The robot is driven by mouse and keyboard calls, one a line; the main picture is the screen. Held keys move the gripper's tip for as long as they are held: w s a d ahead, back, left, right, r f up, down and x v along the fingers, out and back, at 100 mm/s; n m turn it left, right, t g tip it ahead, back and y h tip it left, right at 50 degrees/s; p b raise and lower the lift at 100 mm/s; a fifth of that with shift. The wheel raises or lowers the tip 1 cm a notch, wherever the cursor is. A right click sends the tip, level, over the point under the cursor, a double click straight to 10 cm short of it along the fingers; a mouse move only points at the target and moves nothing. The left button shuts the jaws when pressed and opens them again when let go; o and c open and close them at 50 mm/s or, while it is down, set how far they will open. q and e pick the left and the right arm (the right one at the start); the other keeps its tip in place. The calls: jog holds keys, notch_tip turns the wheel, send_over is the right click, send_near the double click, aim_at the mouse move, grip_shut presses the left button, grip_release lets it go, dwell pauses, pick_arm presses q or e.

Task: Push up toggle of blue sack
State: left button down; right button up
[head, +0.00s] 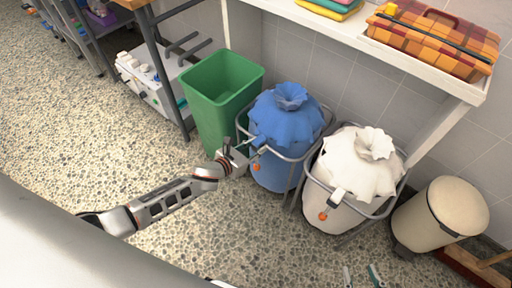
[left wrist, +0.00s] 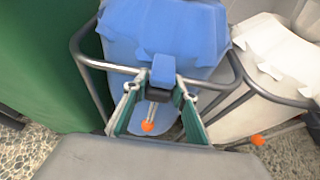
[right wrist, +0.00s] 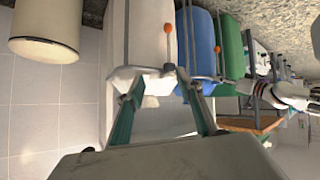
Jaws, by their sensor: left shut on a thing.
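The blue sack (head: 286,122), gathered at the top, hangs in a grey metal ring stand. Its blue toggle (left wrist: 163,70) sits at the front, with cords running to an orange ball (left wrist: 148,127); the ball also shows in the head view (head: 256,167). My left gripper (head: 247,153) is at the sack's front; in the left wrist view its fingers (left wrist: 160,92) are shut on the toggle. The fingers partly hide the cords. My right gripper (head: 362,276) is open and empty, low at the bottom of the head view; its spread fingers show in the right wrist view (right wrist: 162,85).
A white sack (head: 350,170) with its own toggle (head: 336,196) stands right of the blue one. A green bin (head: 215,95) stands close on the left. A cream bin (head: 440,215) is at right. A shelf (head: 350,45) overhangs behind. Floor in front is clear.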

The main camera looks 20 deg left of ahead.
pick_arm(q)
jog(key=c, duration=1.6)
grip_release()
jog(key=shift+f, duration=0.1)
jog(key=shift+v, duration=6)
pick_arm(e)
jog(key=shift+w+a+r, duration=0.15)
jog(key=shift+w+r, duration=0.15)
